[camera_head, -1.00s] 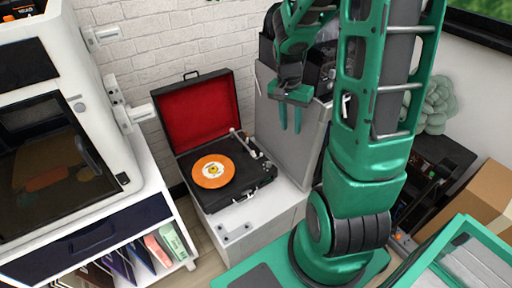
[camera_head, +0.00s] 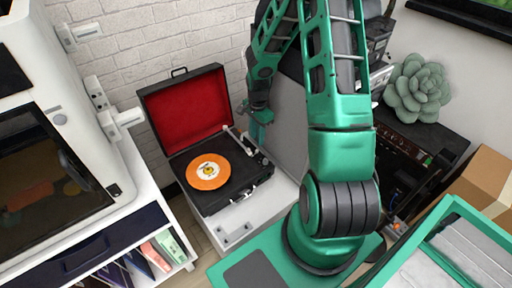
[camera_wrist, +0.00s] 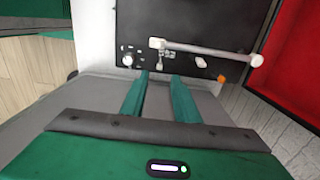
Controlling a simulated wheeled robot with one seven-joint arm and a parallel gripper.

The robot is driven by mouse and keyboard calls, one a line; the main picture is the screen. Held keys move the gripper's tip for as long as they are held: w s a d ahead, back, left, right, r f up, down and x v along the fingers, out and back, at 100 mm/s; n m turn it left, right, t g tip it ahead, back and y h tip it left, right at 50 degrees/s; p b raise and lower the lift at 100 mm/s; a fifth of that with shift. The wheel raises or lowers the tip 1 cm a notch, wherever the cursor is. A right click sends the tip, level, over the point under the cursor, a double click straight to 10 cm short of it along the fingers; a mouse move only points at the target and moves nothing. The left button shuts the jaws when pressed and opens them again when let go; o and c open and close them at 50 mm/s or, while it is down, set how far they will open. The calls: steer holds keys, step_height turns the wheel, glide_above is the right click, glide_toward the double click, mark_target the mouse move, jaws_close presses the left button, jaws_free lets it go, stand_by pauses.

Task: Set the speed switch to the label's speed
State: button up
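A black suitcase record player (camera_head: 222,188) stands open on a white cabinet, its red-lined lid (camera_head: 190,112) raised. In the wrist view the player's deck (camera_wrist: 215,20) carries a white tonearm (camera_wrist: 205,47), a round knob (camera_wrist: 127,60), a small pale lever (camera_wrist: 202,63) and an orange piece (camera_wrist: 221,79). I cannot tell which part is the speed switch. My gripper (camera_wrist: 161,76) is open and empty, its fingers at the deck's near edge. It also shows in the head view (camera_head: 259,117).
A white enclosed machine (camera_head: 60,110) is at the left above a shelf unit. A succulent (camera_head: 418,90), a cardboard box (camera_head: 485,185) and a green-rimmed case (camera_head: 450,215) are at the right.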

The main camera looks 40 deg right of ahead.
mark_target(257, 150)
step_height(257, 150, down, 7)
stand_by(0.4)
jaws_close()
stand_by(1.4)
